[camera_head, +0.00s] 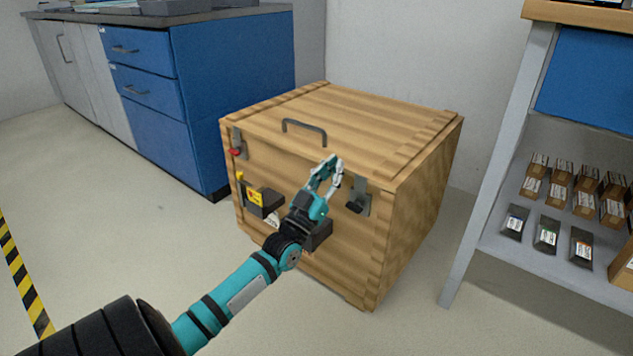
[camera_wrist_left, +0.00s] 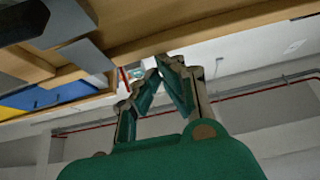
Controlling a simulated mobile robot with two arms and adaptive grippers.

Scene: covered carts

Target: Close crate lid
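The wooden crate (camera_head: 415,228) stands on the floor in the head view. Its lid (camera_head: 365,110) lies level over the top, with a dark handle (camera_head: 304,126); I see no clear gap along the front edge. Metal latches sit at the front left (camera_head: 237,142) and front right (camera_head: 358,197). My left gripper (camera_head: 334,162) is in front of the crate's front face near the lid edge, left of the right latch. In the left wrist view its fingertips (camera_wrist_left: 160,68) come together with nothing seen between them, just below a wooden edge (camera_wrist_left: 190,30). Contact is unclear. My right gripper is out of view.
A blue and grey cabinet (camera_head: 150,110) stands behind at the left. A shelf unit (camera_head: 490,165) with small boxes (camera_head: 585,180) stands at the right. A wall is close behind the crate. The floor (camera_head: 120,235) in front and left is clear, with striped tape (camera_head: 22,275).

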